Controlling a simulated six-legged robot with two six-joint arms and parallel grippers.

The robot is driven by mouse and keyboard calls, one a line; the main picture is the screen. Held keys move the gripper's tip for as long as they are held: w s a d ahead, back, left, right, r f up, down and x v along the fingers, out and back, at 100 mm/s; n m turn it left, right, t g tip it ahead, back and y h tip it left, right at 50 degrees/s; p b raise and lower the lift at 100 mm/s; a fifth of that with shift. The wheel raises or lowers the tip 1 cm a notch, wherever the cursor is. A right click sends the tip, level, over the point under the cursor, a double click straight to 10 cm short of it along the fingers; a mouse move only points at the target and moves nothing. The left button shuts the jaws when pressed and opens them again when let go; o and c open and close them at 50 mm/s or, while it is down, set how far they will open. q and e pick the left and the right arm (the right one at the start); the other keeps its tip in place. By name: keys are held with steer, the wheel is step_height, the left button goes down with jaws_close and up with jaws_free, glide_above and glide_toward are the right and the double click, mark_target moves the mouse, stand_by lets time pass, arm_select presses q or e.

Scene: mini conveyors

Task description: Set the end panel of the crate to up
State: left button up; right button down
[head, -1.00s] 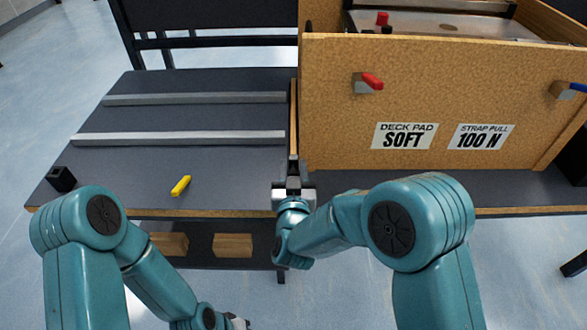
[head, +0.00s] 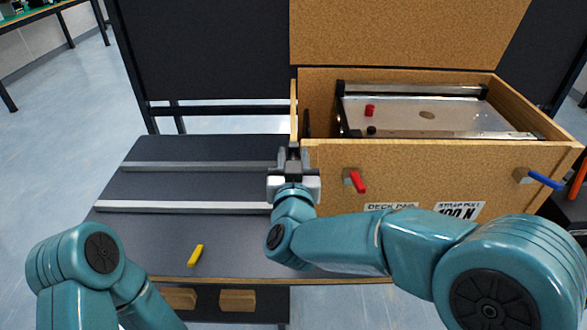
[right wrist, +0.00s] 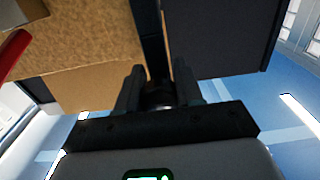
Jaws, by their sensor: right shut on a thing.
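The wooden crate (head: 440,160) stands on the right of the bench, open at the top. Its end panel (head: 294,105) is at the crate's left end, seen almost edge-on as a thin, near-upright strip. My right gripper (head: 293,158) is at the near edge of this panel and shut on it, just left of the front wall. In the right wrist view the fingers (right wrist: 158,88) close around a dark upright strip, with tan wood to the left. The exact lean of the panel is hard to tell. My left gripper is out of view.
A tan board (head: 410,35) stands behind the crate. A metal-framed conveyor (head: 430,115) lies inside it. The front wall carries a red lever (head: 359,182) and a blue lever (head: 545,180). A yellow piece (head: 195,256) and two rails (head: 185,207) lie on the otherwise clear left bench.

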mark_target(293, 157)
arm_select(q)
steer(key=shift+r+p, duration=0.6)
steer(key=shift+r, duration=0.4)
arm_select(e)
steer(key=shift+r, duration=1.85)
steer(key=c, duration=0.8)
jaws_free()
steer(key=shift+w, duration=0.1)
steer(key=shift+c, duration=0.2)
steer(key=shift+o, duration=0.5)
steer(key=shift+f, duration=0.25)
steer(key=shift+s, duration=0.4)
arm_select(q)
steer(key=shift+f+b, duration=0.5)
arm_select(e)
steer(key=s, duration=1.5)
steer(key=shift+s, duration=0.3)
